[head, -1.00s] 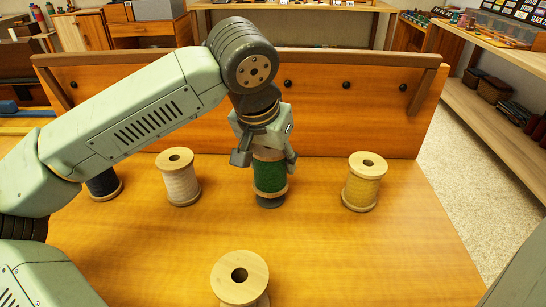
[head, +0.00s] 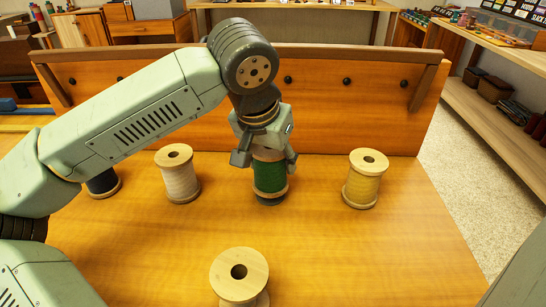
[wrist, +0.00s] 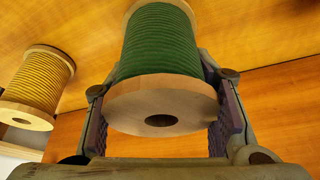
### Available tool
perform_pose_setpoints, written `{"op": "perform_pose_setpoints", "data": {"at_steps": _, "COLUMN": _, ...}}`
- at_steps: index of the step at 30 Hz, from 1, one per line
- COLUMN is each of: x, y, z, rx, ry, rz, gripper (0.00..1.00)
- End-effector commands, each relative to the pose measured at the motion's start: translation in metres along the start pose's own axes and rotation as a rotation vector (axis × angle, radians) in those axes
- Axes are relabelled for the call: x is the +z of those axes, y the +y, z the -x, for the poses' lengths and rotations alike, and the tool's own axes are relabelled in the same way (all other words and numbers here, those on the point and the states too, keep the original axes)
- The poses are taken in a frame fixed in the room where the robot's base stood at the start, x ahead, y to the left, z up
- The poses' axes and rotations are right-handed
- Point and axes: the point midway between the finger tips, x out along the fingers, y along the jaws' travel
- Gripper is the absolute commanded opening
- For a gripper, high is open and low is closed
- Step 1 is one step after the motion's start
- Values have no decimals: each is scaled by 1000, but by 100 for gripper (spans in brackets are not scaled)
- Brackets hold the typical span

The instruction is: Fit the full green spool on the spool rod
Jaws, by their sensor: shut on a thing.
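The full green spool (head: 269,176) stands upright near the back of the table. My gripper (head: 266,159) is shut on its upper wooden flange from above, one finger on each side. In the wrist view, the green spool (wrist: 163,45) sits between the finger pads, and the hole in its near flange looks dark. The rod's upright is hidden by the spool.
A cream spool (head: 178,176) and a dark spool (head: 103,184) stand to the left, a yellow spool (head: 363,180) to the right. An empty wooden spool (head: 240,277) is at the front. A pegged back board (head: 350,115) rises close behind. The middle of the table is clear.

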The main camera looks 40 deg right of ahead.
Motion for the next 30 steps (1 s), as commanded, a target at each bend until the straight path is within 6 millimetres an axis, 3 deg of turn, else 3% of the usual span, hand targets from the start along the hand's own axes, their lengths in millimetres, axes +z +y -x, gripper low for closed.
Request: {"op": "perform_pose_setpoints", "data": {"at_steps": 30, "x": 9, "y": 0, "z": -23, "rx": 0, "ry": 0, "rz": 0, "gripper": 11}}
